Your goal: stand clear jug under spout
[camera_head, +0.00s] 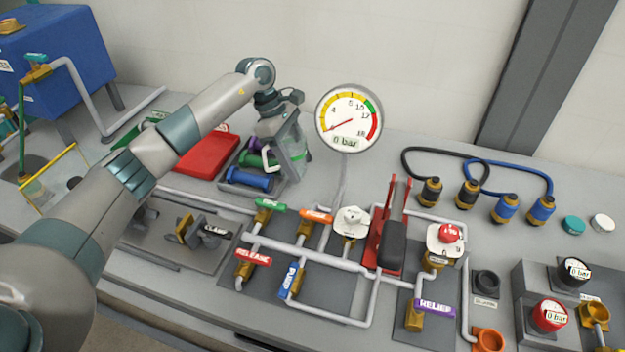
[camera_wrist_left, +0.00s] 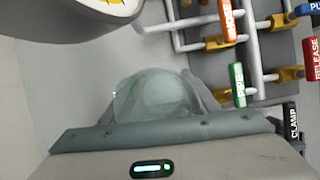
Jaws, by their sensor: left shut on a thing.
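My left gripper (camera_head: 277,125) is shut on the clear jug (camera_head: 297,145), above the rear of the bench near a tray of dumbbell-like parts. The jug is see-through, so its outline is faint. In the left wrist view the jug (camera_wrist_left: 157,95) shows as a pale rounded shape just beyond the gripper body. I cannot tell which outlet is the spout. My right gripper is not in view.
A round gauge (camera_head: 349,118) stands just right of the jug. A red tray (camera_head: 207,152) lies left of it, beside the dark tray holding a blue part (camera_head: 250,180). Valves and pipes, including the red release handle (camera_head: 253,256), fill the front. A yellow-edged clear panel (camera_head: 45,178) stands at left.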

